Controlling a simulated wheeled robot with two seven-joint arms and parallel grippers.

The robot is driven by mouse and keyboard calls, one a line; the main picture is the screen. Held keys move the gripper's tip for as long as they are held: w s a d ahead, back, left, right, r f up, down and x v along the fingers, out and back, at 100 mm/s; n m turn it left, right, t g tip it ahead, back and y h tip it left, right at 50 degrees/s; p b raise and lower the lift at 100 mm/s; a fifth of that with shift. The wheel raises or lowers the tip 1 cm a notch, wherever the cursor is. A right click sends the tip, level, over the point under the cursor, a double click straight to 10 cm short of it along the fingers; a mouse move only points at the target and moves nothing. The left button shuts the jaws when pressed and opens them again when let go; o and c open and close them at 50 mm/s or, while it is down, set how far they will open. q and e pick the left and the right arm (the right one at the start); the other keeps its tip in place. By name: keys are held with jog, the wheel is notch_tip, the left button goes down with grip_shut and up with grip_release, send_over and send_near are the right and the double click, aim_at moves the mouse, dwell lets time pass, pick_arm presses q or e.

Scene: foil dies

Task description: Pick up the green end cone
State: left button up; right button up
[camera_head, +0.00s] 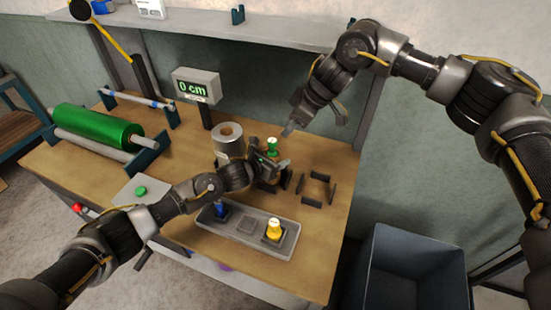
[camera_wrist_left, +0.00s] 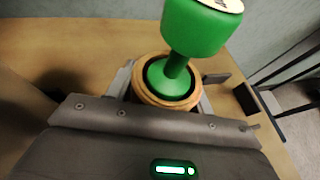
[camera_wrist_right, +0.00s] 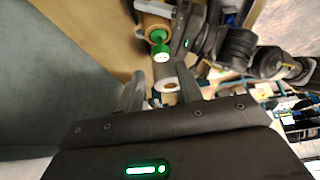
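The green end cone (camera_head: 272,147) stands upright at the back right of the table. In the left wrist view the green end cone (camera_wrist_left: 190,30) has its narrow stem and round foot inside a wooden ring (camera_wrist_left: 166,90). My left gripper (camera_head: 280,166) is low beside it, with its fingers apart on either side of the ring; whether they touch the ring is unclear. My right gripper (camera_head: 288,130) hangs above the table behind the cone. In the right wrist view its fingers (camera_wrist_right: 162,88) are apart and empty, with the cone (camera_wrist_right: 158,40) beyond them.
A silver foil roll (camera_head: 229,142) stands left of the cone. A grey tray (camera_head: 247,227) in front holds a blue piece (camera_head: 220,209) and a yellow cone (camera_head: 273,230). A green roller (camera_head: 97,127) lies left; a bin (camera_head: 413,262) is beyond the table's edge.

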pick_arm(q)
jog(key=c, duration=0.5)
